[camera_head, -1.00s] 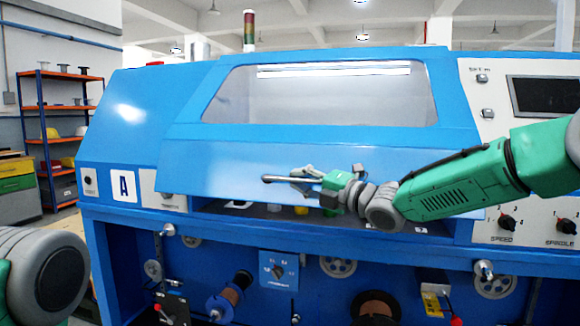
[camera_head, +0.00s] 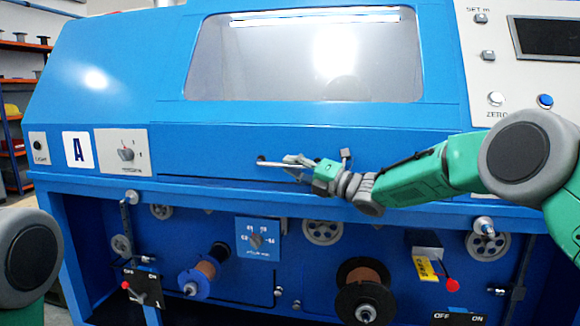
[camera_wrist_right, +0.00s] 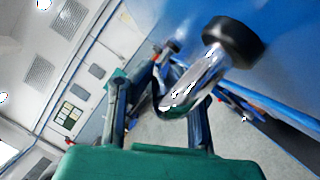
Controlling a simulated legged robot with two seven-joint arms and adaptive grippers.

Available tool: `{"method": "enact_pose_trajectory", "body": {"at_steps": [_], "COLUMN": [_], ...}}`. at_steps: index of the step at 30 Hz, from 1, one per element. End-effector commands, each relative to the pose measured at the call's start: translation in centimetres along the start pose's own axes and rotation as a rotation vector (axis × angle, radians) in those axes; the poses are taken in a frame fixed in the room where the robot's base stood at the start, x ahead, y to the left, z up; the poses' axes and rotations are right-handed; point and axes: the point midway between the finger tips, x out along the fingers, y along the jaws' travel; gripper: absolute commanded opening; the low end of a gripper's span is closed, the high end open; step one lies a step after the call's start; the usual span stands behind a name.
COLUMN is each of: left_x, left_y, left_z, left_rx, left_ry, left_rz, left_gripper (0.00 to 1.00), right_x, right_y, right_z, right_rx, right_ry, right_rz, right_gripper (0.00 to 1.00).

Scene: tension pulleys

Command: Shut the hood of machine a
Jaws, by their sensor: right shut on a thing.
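The blue hood (camera_head: 305,140) of machine A has a clear window (camera_head: 300,60). It is down, with its lower edge against the blue frame and no open gap visible. The "A" label (camera_head: 78,149) is on the panel to its left. A metal bar handle (camera_head: 276,164) sits at the hood's lower front; in the right wrist view it shows as a shiny bar (camera_wrist_right: 205,75) with a black end mount. My right gripper (camera_head: 303,168) is shut on the handle, its fingers partly hiding it. My left gripper is out of view; only part of that arm shows at lower left.
Below the hood are a copper-wire spool (camera_head: 205,270), a larger dark spool (camera_head: 362,288), a blue dial plate (camera_head: 257,239) and red-tipped switches. A control panel with a dark screen (camera_head: 545,37) is at upper right. Orange shelves (camera_head: 14,120) stand at far left.

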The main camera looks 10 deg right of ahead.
Motion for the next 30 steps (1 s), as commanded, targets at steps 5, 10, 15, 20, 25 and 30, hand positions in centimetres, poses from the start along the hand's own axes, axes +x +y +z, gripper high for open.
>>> {"method": "enact_pose_trajectory", "body": {"at_steps": [5, 10, 15, 20, 25, 30], "left_x": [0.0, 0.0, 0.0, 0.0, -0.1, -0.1], "left_y": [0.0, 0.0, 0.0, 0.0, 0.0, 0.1], "left_z": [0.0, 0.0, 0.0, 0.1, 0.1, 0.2], "left_rx": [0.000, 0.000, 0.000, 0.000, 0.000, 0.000], "left_ry": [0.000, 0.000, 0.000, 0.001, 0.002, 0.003], "left_rz": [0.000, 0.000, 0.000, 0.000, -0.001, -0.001], "left_gripper": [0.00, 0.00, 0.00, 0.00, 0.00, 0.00], "right_x": [-0.5, -0.5, -0.4, -0.8, -3.5, -7.3], "right_y": [-1.2, -1.1, -0.8, -0.6, -0.4, -0.2], "right_z": [0.3, 0.4, 0.4, 0.5, 0.4, 0.3], "right_rx": [0.005, 0.006, 0.007, 0.006, 0.006, 0.002], "right_ry": [-0.011, -0.012, -0.013, -0.013, -0.014, -0.012], "right_rz": [-0.023, -0.020, -0.017, -0.016, -0.015, -0.013], "right_gripper": [0.00, 0.33, 0.33, 0.33, 0.33, 0.33]}}
